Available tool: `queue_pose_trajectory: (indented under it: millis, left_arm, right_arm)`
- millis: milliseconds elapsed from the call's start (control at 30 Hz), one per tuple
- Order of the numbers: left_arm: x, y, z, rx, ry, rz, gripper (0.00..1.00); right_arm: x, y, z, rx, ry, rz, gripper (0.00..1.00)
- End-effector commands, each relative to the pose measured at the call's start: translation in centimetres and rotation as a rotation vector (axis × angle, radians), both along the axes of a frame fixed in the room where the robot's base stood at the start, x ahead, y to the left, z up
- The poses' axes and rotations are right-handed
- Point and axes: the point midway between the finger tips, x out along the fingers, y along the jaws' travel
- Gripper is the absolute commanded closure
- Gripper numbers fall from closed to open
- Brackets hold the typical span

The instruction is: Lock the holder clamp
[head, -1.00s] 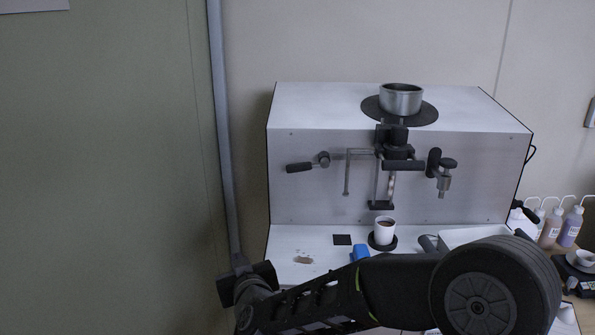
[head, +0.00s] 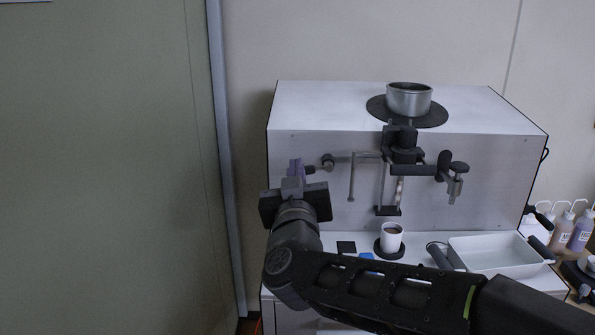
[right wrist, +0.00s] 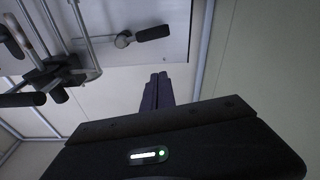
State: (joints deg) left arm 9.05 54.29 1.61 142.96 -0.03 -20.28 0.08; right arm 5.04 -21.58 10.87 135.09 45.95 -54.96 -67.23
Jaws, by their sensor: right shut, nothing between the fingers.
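The analyser's white front panel (head: 340,210) carries a black central holder assembly (head: 403,145). To its left, a lever with a black handle sticks out from a round pivot (head: 327,161); in the head view the handle is mostly hidden behind my right gripper. The handle shows fully in the right wrist view (right wrist: 154,33). My right gripper (head: 296,167) is raised at the panel's left side, its fingers shut and empty. In the right wrist view its fingertips (right wrist: 158,77) are apart from the handle. My left gripper is not in view.
A white tray (head: 500,250) lies to the right. Another black lever (head: 443,166) sits right of the holder. A metal bowl (head: 409,99) stands on top. Bottles (head: 580,232) stand at far right.

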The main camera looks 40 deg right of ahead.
Motion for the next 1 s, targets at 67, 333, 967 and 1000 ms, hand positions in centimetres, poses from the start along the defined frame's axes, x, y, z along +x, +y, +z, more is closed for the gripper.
queue_pose_trajectory:
  millis: [67,333,967,1000]
  left_arm:
    - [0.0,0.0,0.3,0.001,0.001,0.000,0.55]
    - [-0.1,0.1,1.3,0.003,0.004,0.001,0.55]
    - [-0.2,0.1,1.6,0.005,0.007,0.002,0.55]
    - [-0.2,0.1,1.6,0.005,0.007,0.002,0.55]
  right_arm:
    - [0.9,-0.7,0.2,0.000,0.002,-0.001,1.00]
    - [5.1,-3.7,0.9,0.000,0.003,-0.002,1.00]
    - [5.8,-5.0,-2.8,0.000,0.000,0.000,1.00]
    - [5.8,-5.0,-2.7,0.000,0.000,0.000,1.00]
